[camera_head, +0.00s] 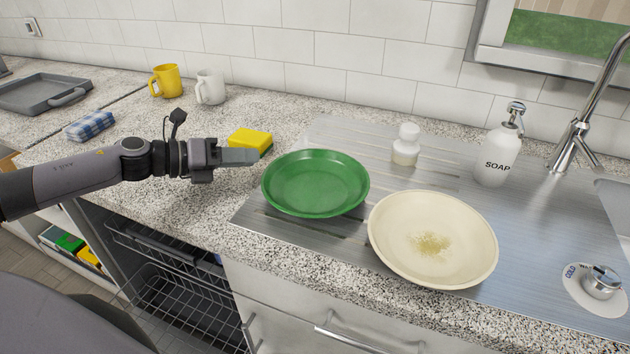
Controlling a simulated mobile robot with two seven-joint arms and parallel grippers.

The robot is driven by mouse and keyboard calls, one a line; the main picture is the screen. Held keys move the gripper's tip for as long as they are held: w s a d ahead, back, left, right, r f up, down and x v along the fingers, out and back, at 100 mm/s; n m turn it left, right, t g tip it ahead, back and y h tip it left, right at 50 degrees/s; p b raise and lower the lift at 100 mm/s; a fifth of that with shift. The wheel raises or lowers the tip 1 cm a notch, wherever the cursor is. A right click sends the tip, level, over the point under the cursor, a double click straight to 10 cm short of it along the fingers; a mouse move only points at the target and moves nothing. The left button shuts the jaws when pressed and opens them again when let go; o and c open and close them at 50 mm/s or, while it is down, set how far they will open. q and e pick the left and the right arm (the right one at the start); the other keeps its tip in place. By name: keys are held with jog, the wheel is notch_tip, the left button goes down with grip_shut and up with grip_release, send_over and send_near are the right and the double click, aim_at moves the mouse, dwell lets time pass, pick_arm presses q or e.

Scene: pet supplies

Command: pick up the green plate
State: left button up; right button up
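The green plate (315,184) lies on the left part of the metal drainboard (345,236), its left edge near the counter. My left gripper (254,157) comes in from the left. Its fingertips are just short of the plate's upper left rim, and it holds nothing that I can see. The fingers are seen side-on, so the gap between them cannot be made out. Whether the fingertips touch the rim is also unclear. My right gripper is not in view.
A cream plate (398,253) with a brownish stain lies right of the green plate. A yellow sponge (250,138) sits just behind my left gripper. A small white bottle (406,146) and a soap dispenser (496,155) stand behind the plates. Mugs (166,82) stand at the back left.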

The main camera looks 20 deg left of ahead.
pick_arm(q)
jog(key=shift+p+x, duration=0.6)
jog(key=shift+x, duration=1.6)
jog(key=shift+p+x, duration=0.45)
jog(key=shift+x, duration=1.9)
grip_shut()
